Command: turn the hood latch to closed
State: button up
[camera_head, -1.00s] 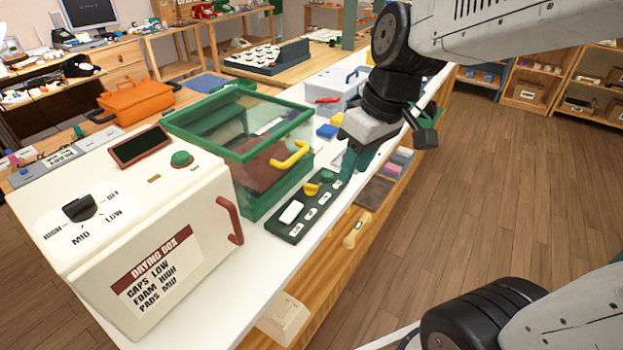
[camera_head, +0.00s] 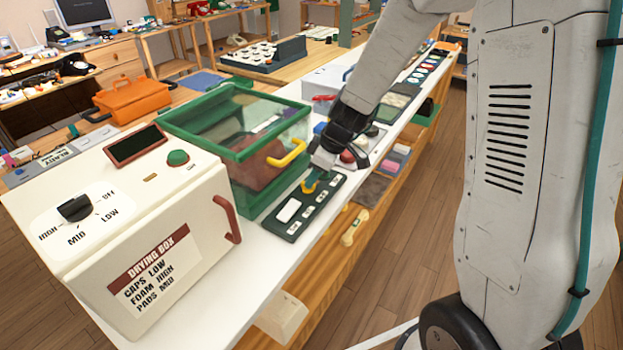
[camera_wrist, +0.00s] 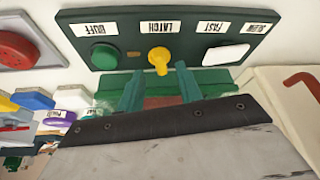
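The yellow latch knob (camera_head: 309,187) sits on the dark green control panel (camera_head: 311,214) in front of the green-framed clear hood (camera_head: 228,153). In the wrist view the knob (camera_wrist: 159,57) is below an upside-down LATCH label, and its narrow end points toward my gripper. My gripper (camera_wrist: 158,84) is open there, its two teal fingers on either side of the knob's line with the knob just beyond the tips. I see no contact. That button (camera_wrist: 103,57) shows in the wrist view.
A white switch (camera_head: 289,210) is on the same panel. The cream drying box (camera_head: 185,215) stands to the left with a red handle. Small coloured blocks (camera_head: 397,155) lie on the right.

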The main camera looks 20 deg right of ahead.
jog(key=shift+x, duration=1.1)
jog(key=shift+c, duration=0.2)
grip_shut()
jog(key=shift+s+a+m+t+h, duration=0.1)
jog(key=shift+m+t+h, duration=0.3)
jog(key=shift+m, duration=1.1)
jog(key=shift+o, duration=0.2)
grip_release()
